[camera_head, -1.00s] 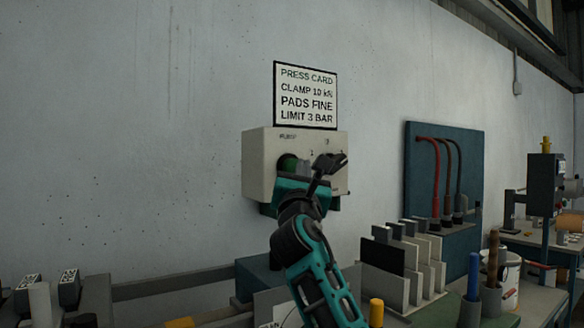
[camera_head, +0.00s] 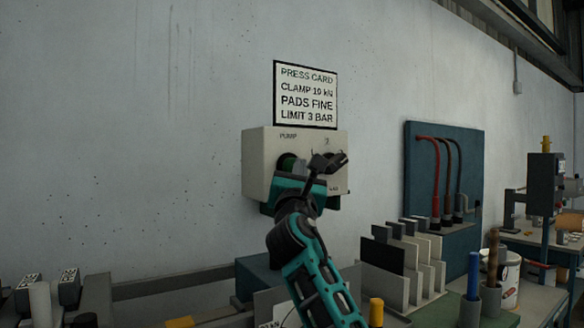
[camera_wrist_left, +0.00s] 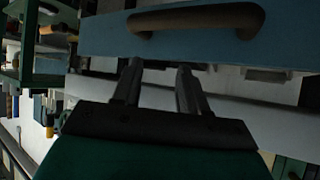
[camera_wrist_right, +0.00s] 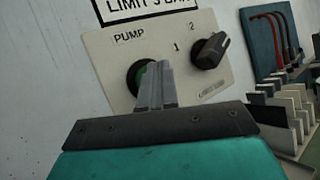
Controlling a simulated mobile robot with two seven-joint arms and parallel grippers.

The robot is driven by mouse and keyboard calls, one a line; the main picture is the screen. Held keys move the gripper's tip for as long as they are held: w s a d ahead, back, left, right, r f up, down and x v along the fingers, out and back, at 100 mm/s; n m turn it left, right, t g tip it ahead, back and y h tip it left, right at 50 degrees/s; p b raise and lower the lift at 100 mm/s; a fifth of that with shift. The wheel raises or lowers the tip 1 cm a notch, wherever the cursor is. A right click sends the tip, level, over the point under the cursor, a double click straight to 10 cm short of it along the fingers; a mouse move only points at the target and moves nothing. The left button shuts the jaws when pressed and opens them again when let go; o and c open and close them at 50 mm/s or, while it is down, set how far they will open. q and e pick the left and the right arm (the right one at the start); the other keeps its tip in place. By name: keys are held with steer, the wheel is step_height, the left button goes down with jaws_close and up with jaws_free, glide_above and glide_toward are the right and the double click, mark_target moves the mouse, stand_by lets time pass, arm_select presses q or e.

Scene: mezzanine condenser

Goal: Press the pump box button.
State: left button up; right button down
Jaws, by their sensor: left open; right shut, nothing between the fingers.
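The pump box (camera_head: 257,165) is a pale box on the wall, marked PUMP, with a green button (camera_head: 287,162) in a dark ring. The button also shows in the right wrist view (camera_wrist_right: 140,76), partly hidden behind my fingers. My right gripper (camera_head: 300,168) is shut and empty, its tips right in front of the button; I cannot tell whether they touch it. The shut fingers show in the right wrist view (camera_wrist_right: 158,68). My left gripper (camera_wrist_left: 158,75) is open and empty, seen only in the left wrist view.
A sign (camera_head: 306,95) hangs above the box. A rack of plates (camera_head: 405,265) and a blue board with hoses (camera_head: 415,185) stand to the right. A blue front with a brown handle (camera_wrist_left: 195,18) faces my left gripper.

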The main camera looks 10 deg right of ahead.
steer(key=shift+w+a, duration=0.1)
steer(key=shift+w, duration=0.2)
stand_by(0.4)
steer(key=shift+s+d+p, duration=0.2)
steer(key=shift+s+p, duration=0.2)
steer(key=shift+s, duration=0.1)
steer(key=shift+s+d+p, duration=0.15)
steer(key=shift+s+p, duration=0.25)
steer(key=shift+s, duration=0.05)
steer(key=s+d+p, duration=0.2)
steer(key=s, duration=0.3)
steer(key=shift+s, duration=0.35)
